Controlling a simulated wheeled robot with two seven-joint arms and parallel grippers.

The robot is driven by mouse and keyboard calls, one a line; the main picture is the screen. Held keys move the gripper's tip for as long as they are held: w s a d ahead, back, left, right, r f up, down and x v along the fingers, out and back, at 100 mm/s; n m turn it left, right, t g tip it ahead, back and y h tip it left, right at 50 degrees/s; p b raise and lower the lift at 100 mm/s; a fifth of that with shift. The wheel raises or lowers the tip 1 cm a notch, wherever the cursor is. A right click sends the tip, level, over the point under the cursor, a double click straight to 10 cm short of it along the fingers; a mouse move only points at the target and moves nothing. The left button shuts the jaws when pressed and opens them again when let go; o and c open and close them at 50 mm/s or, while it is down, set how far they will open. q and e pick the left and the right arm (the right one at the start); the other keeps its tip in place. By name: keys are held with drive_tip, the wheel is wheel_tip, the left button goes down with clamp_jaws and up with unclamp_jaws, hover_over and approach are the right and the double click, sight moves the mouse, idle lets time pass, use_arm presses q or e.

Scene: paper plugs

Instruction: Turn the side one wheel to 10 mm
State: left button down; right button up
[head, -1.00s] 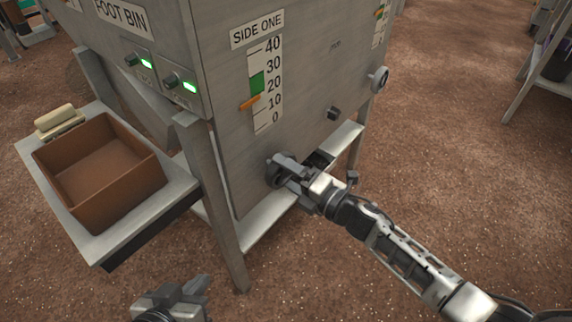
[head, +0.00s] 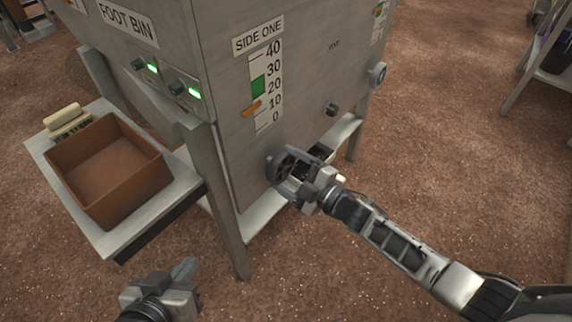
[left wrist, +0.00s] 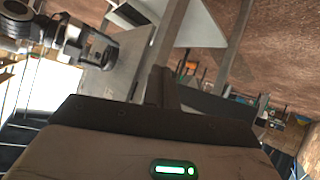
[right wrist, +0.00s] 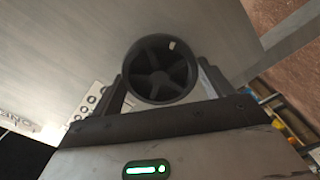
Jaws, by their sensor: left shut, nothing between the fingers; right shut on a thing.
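The side one wheel (head: 279,163) is a dark spoked handwheel low on the grey machine face. My right gripper (head: 297,176) is shut on its rim. In the right wrist view the wheel (right wrist: 160,72) sits between the two fingers, with a small light mark at its upper right. The orange pointer (head: 251,108) stands between 10 and 20, nearer 10. My left gripper (head: 187,272) is shut and empty, low at the left, clear of the machine.
A brown bin (head: 110,170) stands on a side shelf at the left, below two green-lit switches (head: 186,88). A small dark knob (head: 331,109) and another handwheel (head: 377,74) are further right on the machine. A machine leg (head: 226,215) stands between my grippers.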

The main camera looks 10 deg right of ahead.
drive_tip(key=shift+m, duration=0.9)
drive_tip(key=m+p, duration=0.1)
drive_tip(key=m, duration=0.1)
drive_tip(key=shift+m, duration=0.4)
drive_tip(key=m+p, duration=0.1)
drive_tip(key=m, duration=0.4)
use_arm(q)
drive_tip(key=shift+t, duration=0.5)
drive_tip(key=r, duration=0.4)
drive_tip(key=shift+s+a+r, duration=0.25)
drive_tip(key=shift+s+a, duration=0.1)
drive_tip(key=shift+f, duration=0.1)
use_arm(e)
drive_tip(key=o, duration=0.8)
use_arm(q)
drive_tip(key=shift+f, duration=0.2)
use_arm(e)
drive_tip(key=shift+o, duration=1)
